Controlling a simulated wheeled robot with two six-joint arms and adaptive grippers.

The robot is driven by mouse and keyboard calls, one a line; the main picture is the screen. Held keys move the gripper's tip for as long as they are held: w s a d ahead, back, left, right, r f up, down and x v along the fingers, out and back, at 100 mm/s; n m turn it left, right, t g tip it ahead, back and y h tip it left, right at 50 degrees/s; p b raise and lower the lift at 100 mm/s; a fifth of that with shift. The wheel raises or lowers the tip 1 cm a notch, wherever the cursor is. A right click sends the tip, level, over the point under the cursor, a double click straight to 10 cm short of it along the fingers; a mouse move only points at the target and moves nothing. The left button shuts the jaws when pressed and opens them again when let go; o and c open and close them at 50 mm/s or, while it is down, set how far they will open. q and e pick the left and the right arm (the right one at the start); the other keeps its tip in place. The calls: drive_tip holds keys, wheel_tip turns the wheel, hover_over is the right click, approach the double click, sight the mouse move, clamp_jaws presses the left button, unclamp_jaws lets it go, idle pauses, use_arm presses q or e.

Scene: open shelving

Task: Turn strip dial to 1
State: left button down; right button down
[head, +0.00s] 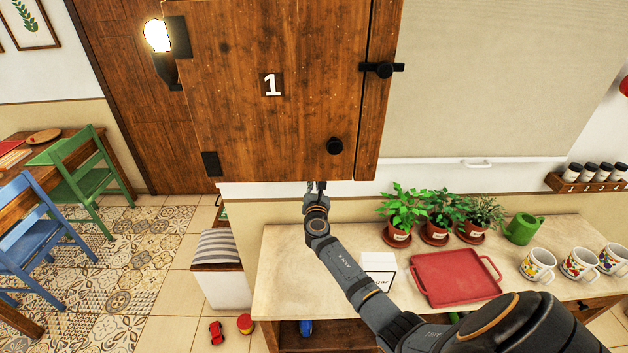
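A wooden cabinet door (285,85) hangs at the upper middle, marked with a white "1" (272,85). A round black knob (334,146) sits low on its right side. I cannot make out any thing that is clearly the strip dial. My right arm comes in from the lower right. My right gripper (316,187) points up at the cabinet's bottom edge, below and a little left of the knob and apart from it. Its fingertips are small and partly lost against the cabinet's edge, so I cannot tell whether they are open. My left gripper is not in view.
A black latch (383,69) is on the cabinet's right edge. The counter (300,270) below holds potted plants (441,210), a white box (380,264) with small print, a red tray (455,277), a green watering can (522,228) and mugs (578,264). Its left part is clear.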

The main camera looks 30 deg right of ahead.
drive_tip(key=shift+d+r+n+p, duration=0.1)
drive_tip(key=shift+r+n+p, duration=0.3)
drive_tip(key=shift+n, duration=0.7)
drive_tip(key=c, duration=1.5)
unclamp_jaws()
drive_tip(key=shift+o, duration=0.2)
drive_tip(key=shift+f, duration=0.2)
drive_tip(key=shift+w+f, duration=0.1)
drive_tip(key=v, duration=1.2)
drive_tip(key=shift+d, duration=0.1)
